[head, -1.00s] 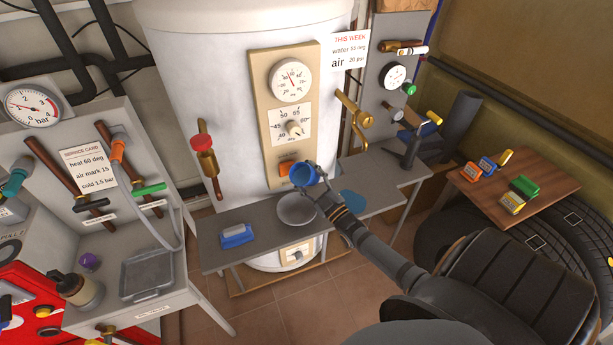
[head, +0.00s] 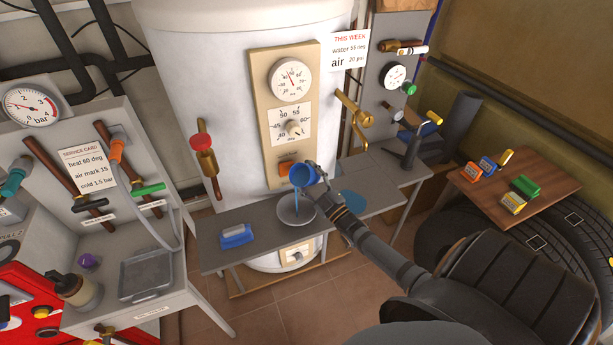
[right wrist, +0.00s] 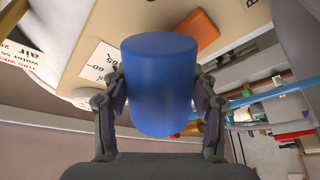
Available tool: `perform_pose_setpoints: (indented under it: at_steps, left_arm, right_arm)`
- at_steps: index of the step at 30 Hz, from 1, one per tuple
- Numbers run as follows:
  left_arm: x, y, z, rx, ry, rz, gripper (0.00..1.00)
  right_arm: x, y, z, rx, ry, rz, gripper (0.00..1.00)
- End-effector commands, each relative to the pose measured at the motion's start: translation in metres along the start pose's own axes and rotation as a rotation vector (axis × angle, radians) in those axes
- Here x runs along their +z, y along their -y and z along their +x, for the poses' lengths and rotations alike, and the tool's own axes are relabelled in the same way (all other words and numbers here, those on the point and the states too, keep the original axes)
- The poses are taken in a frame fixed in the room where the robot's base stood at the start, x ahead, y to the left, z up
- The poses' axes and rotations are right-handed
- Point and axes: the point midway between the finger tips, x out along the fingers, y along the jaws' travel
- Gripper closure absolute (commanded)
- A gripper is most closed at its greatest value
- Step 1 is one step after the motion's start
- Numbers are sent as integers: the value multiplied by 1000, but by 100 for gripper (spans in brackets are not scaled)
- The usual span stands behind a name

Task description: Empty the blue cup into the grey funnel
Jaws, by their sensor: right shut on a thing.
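The blue cup (head: 301,174) is tipped to the left above the grey funnel (head: 285,217), with its mouth turned toward the left. A thin blue stream falls from it into the funnel. My right gripper (head: 311,176) is shut on the cup, with a finger on each side of it in the right wrist view, where the cup (right wrist: 158,85) hides its own contents. The funnel is a wide grey bowl shape on the bench; its lower part is hidden. My left gripper is not in view.
The grey bench (head: 265,254) holds a blue block-like tool (head: 236,236) left of the funnel and a flat blue patch (head: 353,204) to the right. The white boiler tank (head: 225,110) with its dial panel stands close behind. A brass valve (head: 354,110) juts out above the bench.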

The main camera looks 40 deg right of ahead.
Motion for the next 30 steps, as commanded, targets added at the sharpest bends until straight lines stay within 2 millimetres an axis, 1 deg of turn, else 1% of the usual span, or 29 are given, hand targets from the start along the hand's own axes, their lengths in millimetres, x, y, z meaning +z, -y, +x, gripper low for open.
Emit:
perform_pose_setpoints:
  at_steps: [10, 18, 30]
  left_arm:
    - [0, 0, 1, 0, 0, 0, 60]
    - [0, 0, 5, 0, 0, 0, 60]
    - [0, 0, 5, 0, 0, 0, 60]
  right_arm:
    - [0, 0, 0, 1, -3, -5, 80]
    - [1, 0, 0, 0, -28, -65, 80]
    - [0, 0, 0, 0, -28, -66, 80]
